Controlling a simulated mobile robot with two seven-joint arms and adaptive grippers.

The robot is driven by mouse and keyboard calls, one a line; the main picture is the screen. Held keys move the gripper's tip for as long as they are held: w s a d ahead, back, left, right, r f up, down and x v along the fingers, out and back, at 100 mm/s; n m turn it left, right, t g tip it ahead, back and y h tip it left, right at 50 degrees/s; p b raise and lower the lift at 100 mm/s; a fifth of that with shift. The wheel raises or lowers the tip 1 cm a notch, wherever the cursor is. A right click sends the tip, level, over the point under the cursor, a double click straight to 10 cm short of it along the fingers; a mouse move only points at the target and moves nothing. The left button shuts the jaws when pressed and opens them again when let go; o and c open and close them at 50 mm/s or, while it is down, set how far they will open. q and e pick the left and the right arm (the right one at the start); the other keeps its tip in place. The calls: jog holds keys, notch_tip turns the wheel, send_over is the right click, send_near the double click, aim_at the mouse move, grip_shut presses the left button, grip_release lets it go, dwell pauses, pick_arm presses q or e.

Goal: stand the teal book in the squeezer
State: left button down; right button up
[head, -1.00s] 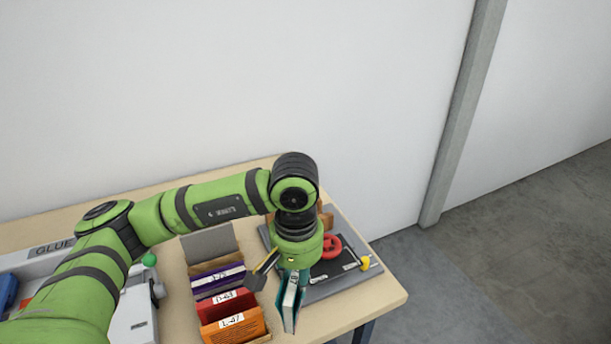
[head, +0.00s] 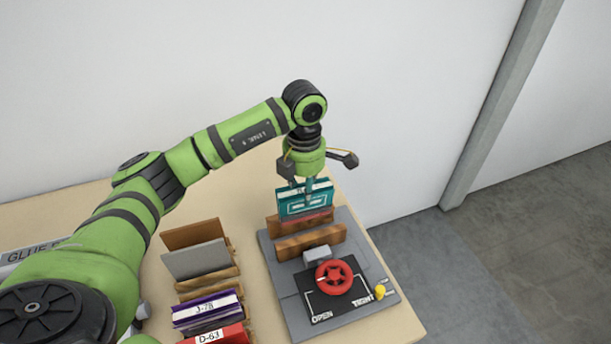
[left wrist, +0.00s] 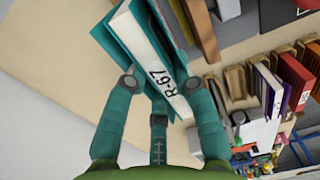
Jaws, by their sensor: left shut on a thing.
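The teal book (head: 304,203) hangs upright from my left gripper (head: 308,182), which is shut on it. In the left wrist view the book's pale spine with the label R-67 (left wrist: 158,62) lies between the fingers (left wrist: 160,84). The squeezer (head: 290,295) is a grey base with two wooden boards, a red handwheel (head: 334,277) and a yellow pointer near the word TIGHT. The book is at the rear board (head: 280,228), over the squeezer's far end. A reddish strip shows just below the book. I cannot tell whether the book touches the boards. My right gripper is not in view.
A wooden rack (head: 226,273) with a grey panel, a purple book (head: 208,312) and a red book (head: 222,336) stands left of the squeezer. The table's right edge is close to the squeezer.

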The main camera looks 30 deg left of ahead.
aim_at(304, 218)
pick_arm(q)
jog(key=shift+w+f, duration=0.1)
jog(key=shift+s+d+f+b, duration=0.25)
jog(key=shift+s+f+b, duration=0.35)
jog(key=shift+s+b, duration=0.15)
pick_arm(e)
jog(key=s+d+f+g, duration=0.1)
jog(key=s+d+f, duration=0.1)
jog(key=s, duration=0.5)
pick_arm(q)
jog(key=shift+w+f+b, duration=0.2)
jog(key=shift+f+b, duration=0.35)
jog(key=shift+f, duration=0.5)
jog(key=shift+f+b, duration=0.5)
jog(key=shift+f, duration=0.3)
jog(key=shift+a, duration=0.1)
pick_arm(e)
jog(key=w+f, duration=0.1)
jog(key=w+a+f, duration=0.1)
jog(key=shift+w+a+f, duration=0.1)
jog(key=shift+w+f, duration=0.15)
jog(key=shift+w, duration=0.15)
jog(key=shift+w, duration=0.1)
